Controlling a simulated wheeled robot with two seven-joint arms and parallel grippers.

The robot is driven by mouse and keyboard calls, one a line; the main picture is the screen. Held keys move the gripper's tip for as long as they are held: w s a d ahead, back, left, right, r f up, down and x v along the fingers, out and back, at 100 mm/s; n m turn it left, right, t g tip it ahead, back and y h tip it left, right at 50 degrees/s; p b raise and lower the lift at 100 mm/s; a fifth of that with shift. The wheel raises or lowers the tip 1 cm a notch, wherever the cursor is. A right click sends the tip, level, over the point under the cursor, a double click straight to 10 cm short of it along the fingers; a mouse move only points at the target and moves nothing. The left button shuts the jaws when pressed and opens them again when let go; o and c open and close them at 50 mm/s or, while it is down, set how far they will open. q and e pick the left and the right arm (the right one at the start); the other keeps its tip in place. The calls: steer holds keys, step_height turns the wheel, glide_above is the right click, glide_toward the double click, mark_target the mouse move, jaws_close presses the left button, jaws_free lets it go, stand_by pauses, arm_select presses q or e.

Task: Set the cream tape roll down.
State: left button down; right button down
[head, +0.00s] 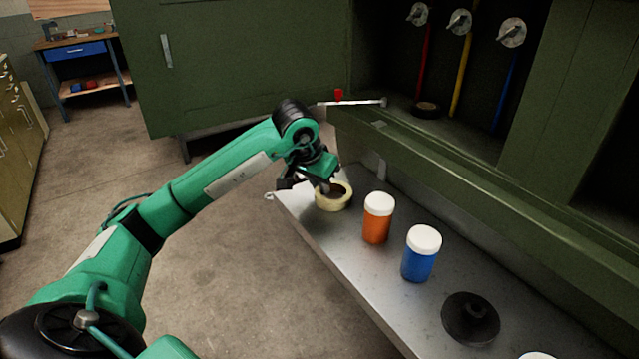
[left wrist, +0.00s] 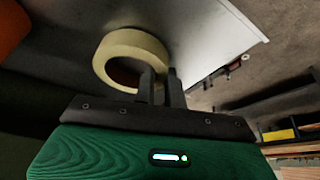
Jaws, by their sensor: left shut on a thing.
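The cream tape roll (head: 334,201) is at the far left end of the grey metal shelf (head: 330,238) in the head view. It lies flat, at or just above the surface; I cannot tell whether it touches. My left gripper (head: 324,186) is shut on the roll's wall. In the left wrist view the cream tape roll (left wrist: 128,55) shows at the fingertips of my left gripper (left wrist: 160,80), with one finger inside the ring and one outside. My right gripper is not in view.
An orange jar (head: 377,222) and a blue jar (head: 419,258), both white-lidded, stand right of the roll. A black disc (head: 470,318) lies nearer. The green cabinet (head: 440,170) rises behind the shelf. The shelf's left edge is close to the roll.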

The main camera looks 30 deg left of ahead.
arm_select(q)
steer(key=shift+f, duration=0.1)
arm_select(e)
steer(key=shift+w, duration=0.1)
arm_select(q)
steer(key=c, duration=1.5)
jaws_free()
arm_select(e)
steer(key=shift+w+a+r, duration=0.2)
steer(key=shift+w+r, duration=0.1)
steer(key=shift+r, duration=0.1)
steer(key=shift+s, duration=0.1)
arm_select(q)
steer(key=v, duration=0.3)
steer(key=shift+r, duration=0.3)
steer(key=v, duration=0.8)
steer(key=shift+s+r, duration=0.25)
